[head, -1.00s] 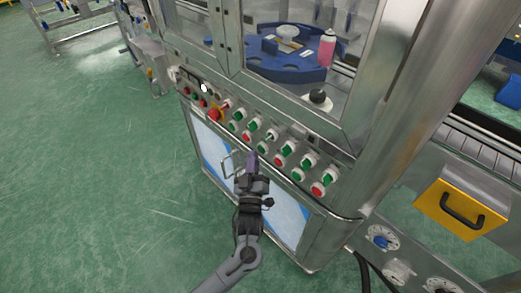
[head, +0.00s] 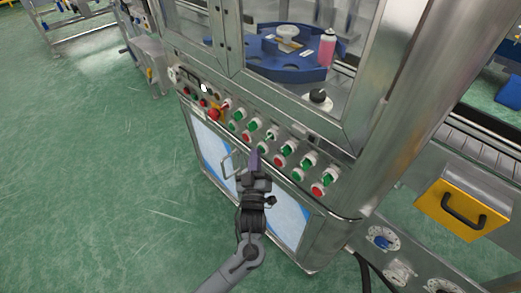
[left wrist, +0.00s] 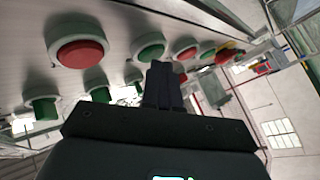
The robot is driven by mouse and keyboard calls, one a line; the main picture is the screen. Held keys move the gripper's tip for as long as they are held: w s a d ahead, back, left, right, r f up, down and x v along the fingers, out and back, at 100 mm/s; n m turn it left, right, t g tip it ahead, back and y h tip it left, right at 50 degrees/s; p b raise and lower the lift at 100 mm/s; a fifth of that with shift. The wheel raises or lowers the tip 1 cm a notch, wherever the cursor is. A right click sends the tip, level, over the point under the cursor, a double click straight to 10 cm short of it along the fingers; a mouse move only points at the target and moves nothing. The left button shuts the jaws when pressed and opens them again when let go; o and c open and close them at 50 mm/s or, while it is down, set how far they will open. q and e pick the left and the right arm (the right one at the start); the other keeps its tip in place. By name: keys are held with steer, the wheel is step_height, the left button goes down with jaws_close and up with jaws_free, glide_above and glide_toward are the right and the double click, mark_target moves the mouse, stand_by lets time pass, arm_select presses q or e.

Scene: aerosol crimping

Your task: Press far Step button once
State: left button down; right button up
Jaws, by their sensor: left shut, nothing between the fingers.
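My left gripper (head: 254,160) is shut and empty, its dark fingers pointing up at the slanted control panel (head: 222,92). The tips are just below a green button (head: 263,148) in the lower row; I cannot tell if they touch it. In the left wrist view the fingers (left wrist: 163,84) overlap the lower side of this green button (left wrist: 150,46). A red button (left wrist: 80,52) is to its left and another red button (left wrist: 186,48) to its right. No label marking the Step button is readable. My right gripper is not in view.
A red emergency stop on a yellow base (head: 214,114) is left along the panel. Several green and red buttons and switches line the panel. A yellow drawer (head: 463,208) is at the right.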

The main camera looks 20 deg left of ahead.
arm_select(q)
steer(key=shift+w+d, duration=0.1)
steer(key=shift+w, duration=0.05)
stand_by(0.4)
steer(key=shift+s+a+p, duration=0.45)
steer(key=shift+s+p, duration=0.15)
steer(key=shift+s, duration=0.1)
steer(key=shift+s+a+p, duration=0.4)
steer(key=shift+s+p, duration=0.15)
steer(key=shift+s, duration=0.15)
steer(key=shift+s+a+p, duration=0.45)
steer(key=shift+s+p, duration=0.15)
steer(key=shift+s, duration=0.15)
steer(key=shift+s+a+p, duration=0.4)
steer(key=shift+s+p, duration=0.15)
steer(key=shift+s, duration=0.15)
